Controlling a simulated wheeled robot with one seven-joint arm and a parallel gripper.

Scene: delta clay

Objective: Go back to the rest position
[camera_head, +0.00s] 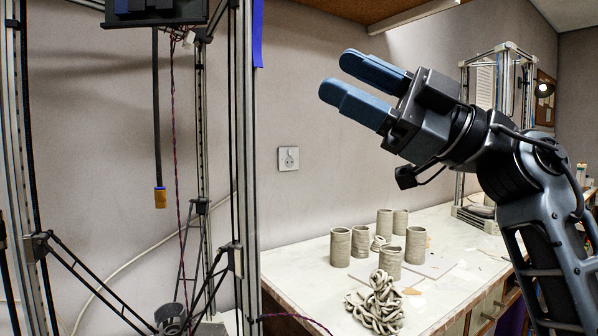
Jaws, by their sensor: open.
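My gripper (362,88) is raised above the table at the upper right of the head view, pointing up and to the left. Its two blue fingers are apart with nothing between them. It is clear of the table and touches nothing that I can see. My dark arm rises from the lower right of the picture.
A white table (300,262) holds several grey clay cylinders (340,247) and a heap of coiled clay (376,303). A metal printer frame (243,180) stands at the left. A wall socket (288,158) is behind.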

